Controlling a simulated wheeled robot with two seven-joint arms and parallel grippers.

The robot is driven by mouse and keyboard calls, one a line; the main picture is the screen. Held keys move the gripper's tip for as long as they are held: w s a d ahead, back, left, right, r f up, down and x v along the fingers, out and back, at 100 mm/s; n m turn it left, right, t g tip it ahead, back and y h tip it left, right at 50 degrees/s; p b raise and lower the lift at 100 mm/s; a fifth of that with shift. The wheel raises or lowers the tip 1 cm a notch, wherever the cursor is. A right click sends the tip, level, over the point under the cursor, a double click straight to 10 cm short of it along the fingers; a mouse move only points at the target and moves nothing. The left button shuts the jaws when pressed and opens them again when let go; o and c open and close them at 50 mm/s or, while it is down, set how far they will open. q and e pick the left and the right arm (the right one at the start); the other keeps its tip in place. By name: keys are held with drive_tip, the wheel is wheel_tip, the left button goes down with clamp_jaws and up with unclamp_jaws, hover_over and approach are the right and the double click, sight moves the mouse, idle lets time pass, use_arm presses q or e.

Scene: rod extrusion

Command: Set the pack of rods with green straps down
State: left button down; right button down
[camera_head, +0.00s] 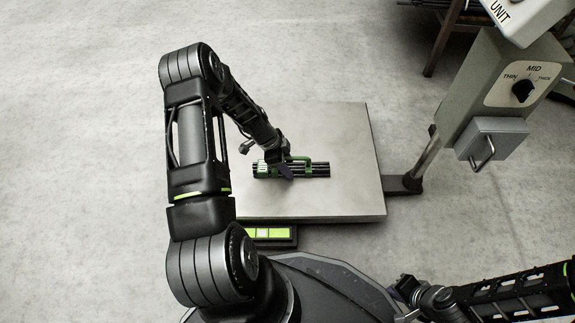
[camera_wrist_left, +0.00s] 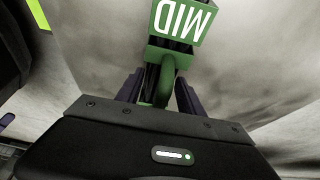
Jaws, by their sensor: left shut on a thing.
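The pack of rods with green straps (camera_head: 318,170) shows as a bundle of dark rods over the grey table plate (camera_head: 350,130) in the head view. I cannot tell whether it touches the plate. My left gripper (camera_head: 287,172) is at the pack, shut on its green handle. In the left wrist view the green handle (camera_wrist_left: 165,80) stands between the two fingers of the left gripper (camera_wrist_left: 160,92), below a green label (camera_wrist_left: 183,20) reading MID. My right gripper (camera_head: 405,290) is at the bottom right, away from the table; its fingers are too small to read.
A grey machine (camera_head: 500,90) with a THIN, MID, THICK dial (camera_head: 523,91) stands at the right, its foot by the plate's right edge. The plate around the pack is bare.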

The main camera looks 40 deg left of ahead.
use_arm(q)
drive_tip(key=shift+f, duration=0.15)
drive_tip(key=c, duration=0.7)
unclamp_jaws()
drive_tip(key=shift+r, duration=0.2)
drive_tip(key=shift+r, duration=0.25)
drive_tip(key=p+v, duration=0.4)
drive_tip(key=v, duration=0.7)
drive_tip(key=shift+s+a+r, duration=0.15)
drive_tip(key=shift+s+r, duration=0.05)
drive_tip(key=shift+r, duration=0.05)
